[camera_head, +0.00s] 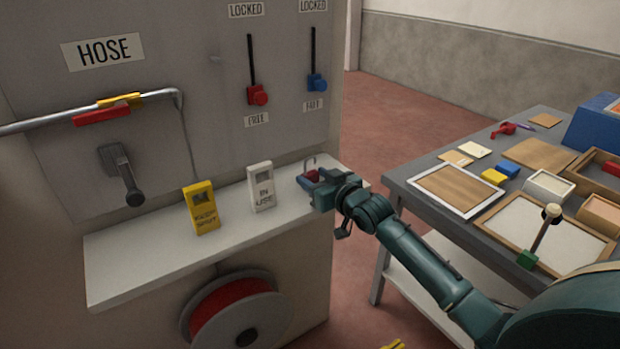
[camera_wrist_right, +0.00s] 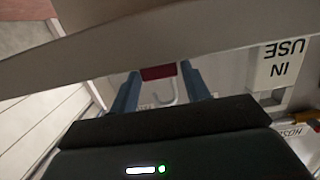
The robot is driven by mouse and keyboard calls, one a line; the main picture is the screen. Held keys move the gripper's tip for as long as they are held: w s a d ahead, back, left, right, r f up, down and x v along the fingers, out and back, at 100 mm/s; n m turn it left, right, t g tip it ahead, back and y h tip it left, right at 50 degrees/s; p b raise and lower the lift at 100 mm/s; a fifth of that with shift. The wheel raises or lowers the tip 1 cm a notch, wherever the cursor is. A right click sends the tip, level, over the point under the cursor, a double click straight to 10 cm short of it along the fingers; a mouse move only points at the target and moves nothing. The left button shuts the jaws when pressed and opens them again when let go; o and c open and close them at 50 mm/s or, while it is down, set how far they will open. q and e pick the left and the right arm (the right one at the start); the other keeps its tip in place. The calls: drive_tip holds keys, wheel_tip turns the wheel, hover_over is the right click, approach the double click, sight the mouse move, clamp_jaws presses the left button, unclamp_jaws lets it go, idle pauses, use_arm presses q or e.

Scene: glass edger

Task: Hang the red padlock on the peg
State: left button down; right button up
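The red padlock (camera_head: 310,176) is at the right end of the pale ledge, with its thin grey shackle pointing up. In the right wrist view, its red body (camera_wrist_right: 158,72) lies between the two blue-grey fingertips, with the pale shackle curving below it. My right gripper (camera_head: 312,180) appears closed on the body's sides; whether the padlock touches the ledge cannot be told. A small peg-like stub (camera_head: 215,58) sticks out of the grey panel, left of the red slider. My left gripper is not in view.
On the ledge (camera_head: 130,270) stand a white IN USE tag (camera_head: 261,187) and a yellow tag (camera_head: 201,208). A crank handle (camera_head: 122,175), a hose pipe (camera_head: 60,119), and red (camera_head: 257,95) and blue (camera_head: 317,83) sliders project from the panel. A cluttered table (camera_head: 400,180) stands right.

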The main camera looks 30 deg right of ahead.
drive_tip(key=c, duration=0.7)
wheel_tip(320, 180, up, 10)
idle(0.4)
